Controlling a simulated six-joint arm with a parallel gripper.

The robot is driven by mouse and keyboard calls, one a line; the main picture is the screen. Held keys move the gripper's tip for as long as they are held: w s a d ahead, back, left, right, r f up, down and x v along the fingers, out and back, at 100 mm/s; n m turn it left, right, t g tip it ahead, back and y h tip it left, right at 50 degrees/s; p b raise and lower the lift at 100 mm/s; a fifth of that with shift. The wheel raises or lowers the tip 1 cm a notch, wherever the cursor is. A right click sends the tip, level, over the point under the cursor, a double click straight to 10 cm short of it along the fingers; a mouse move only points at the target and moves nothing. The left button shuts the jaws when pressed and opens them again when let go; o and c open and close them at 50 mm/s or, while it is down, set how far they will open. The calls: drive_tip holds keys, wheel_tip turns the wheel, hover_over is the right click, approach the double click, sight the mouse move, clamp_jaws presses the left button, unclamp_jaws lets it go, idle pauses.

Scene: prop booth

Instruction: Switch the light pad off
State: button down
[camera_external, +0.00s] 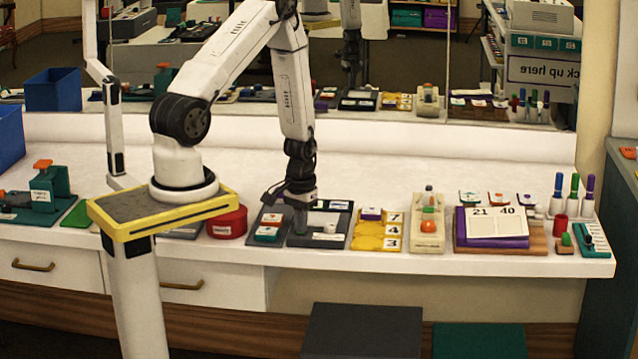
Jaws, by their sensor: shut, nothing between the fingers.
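A dark grey board (340,240) with paler panels and a small white label lies on the white counter; it may be the light pad, but its markings are too small to read. I cannot tell whether any light on it is lit. My gripper (300,228) points down at the left part of this board, with its fingers together and nothing held. The fingertips are small and dark against the board, so I cannot tell whether they touch it. My gripper and wrist hide part of the board's left side.
Left of the board are a dark tray with a teal block (267,233) and a round red tin (227,223). To its right stand a yellow number tray (368,243), a beige stand with an orange ball (428,240) and a flip calendar (496,222). A mirror runs behind the counter.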

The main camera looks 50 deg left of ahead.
drive_tip(key=shift+r, duration=3)
drive_tip(key=shift+d+r, duration=0.2)
drive_tip(key=shift+r, duration=0.3)
drive_tip(key=s+d+r+m+t, duration=0.1)
drive_tip(key=s+d+r, duration=0.1)
drive_tip(key=d+r, duration=0.2)
drive_tip(key=s+d+r+m+t, duration=0.1)
drive_tip(key=s+d+r+m, duration=0.1)
drive_tip(key=r, duration=0.7)
drive_tip(key=shift+s+d+t, duration=0.3)
drive_tip(key=shift+s+d, duration=0.25)
drive_tip(key=shift+d, duration=0.3)
